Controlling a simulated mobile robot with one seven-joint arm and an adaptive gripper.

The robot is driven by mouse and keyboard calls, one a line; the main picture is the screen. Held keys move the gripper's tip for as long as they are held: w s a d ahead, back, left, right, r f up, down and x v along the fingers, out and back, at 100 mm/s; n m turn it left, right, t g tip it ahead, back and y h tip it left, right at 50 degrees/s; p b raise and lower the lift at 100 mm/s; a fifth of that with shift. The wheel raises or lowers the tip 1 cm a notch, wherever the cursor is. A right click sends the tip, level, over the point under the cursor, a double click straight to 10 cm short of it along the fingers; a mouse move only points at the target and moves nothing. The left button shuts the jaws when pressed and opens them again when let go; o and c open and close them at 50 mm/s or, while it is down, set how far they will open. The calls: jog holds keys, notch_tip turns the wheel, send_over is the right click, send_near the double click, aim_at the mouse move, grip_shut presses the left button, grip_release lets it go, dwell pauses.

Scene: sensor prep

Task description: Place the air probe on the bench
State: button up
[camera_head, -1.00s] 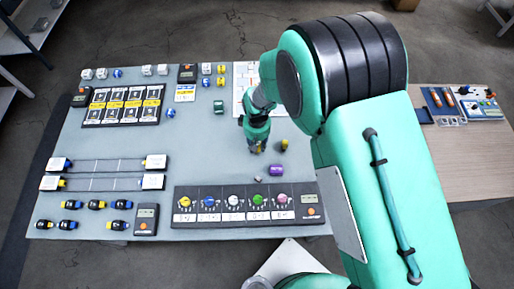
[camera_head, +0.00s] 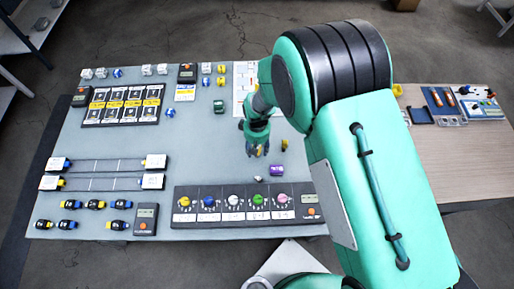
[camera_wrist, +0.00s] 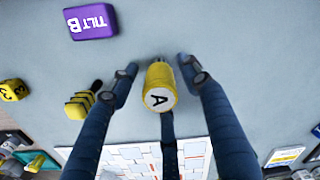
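A yellow cylinder with a black A on its end (camera_wrist: 160,97), which I take to be the air probe, is between my gripper's fingers in the wrist view. Its lettered end faces the camera; its far end is partly hidden. My gripper (camera_wrist: 159,66) looks open, with a narrow gap beside the cylinder, clearest on the left. A third finger lies behind the lettered end. In the head view my gripper (camera_head: 257,152) is low over the grey bench (camera_head: 205,150); whether the cylinder touches the bench cannot be told.
A purple TILT B box (camera_wrist: 90,20) and a yellow-and-black piece (camera_wrist: 82,101) are close by. A small pale piece (camera_head: 258,179) lies left of the purple box in the head view. A dark panel of coloured knobs (camera_head: 222,217) is at the front edge. Bare bench lies left of the gripper.

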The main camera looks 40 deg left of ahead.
jog(key=shift+r, duration=0.15)
notch_tip(320, 180, up, 12)
jog(key=shift+p, duration=0.35)
dwell(0.4)
dwell(0.5)
jog(key=shift+w, duration=0.1)
dwell(0.3)
